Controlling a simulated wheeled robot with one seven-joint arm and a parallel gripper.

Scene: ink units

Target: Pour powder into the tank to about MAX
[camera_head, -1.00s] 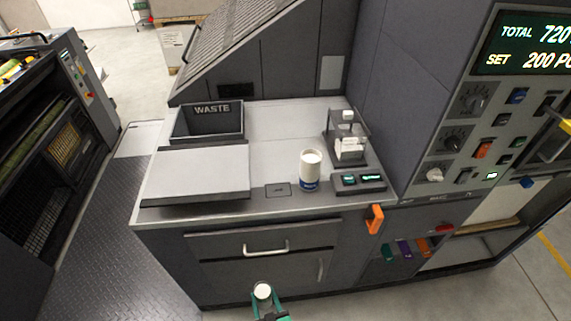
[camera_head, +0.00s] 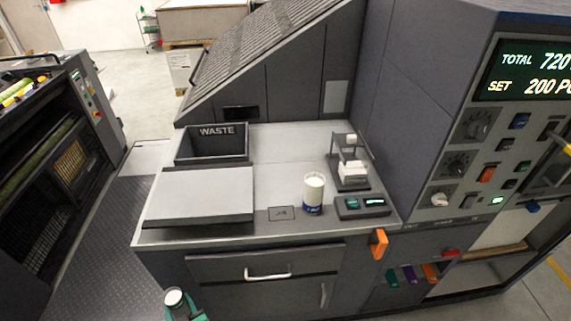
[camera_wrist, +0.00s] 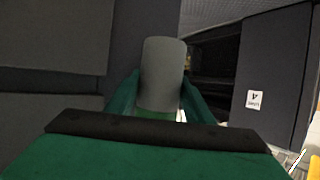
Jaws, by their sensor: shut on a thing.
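My gripper (camera_head: 186,312) is at the bottom left of the head view, in front of the bench and below its top. Its green fingers are shut on a small cylindrical container (camera_head: 174,297) with a round whitish top. In the wrist view the container (camera_wrist: 161,75) is a plain grey cylinder between the fingers. A white cup with a blue band (camera_head: 313,195) stands upright on the bench, apart from my gripper. A small clear-sided unit (camera_head: 352,174) with white parts stands at the bench's right. I cannot tell which thing is the tank; no MAX mark is readable.
A bin marked WASTE (camera_head: 212,143) and a flat grey panel (camera_head: 201,195) occupy the bench's left. A drawer handle (camera_head: 268,276) and an orange lever (camera_head: 379,243) stick out in front. A control panel (camera_head: 490,165) rises at right. Floor plates (camera_head: 110,230) are clear at left.

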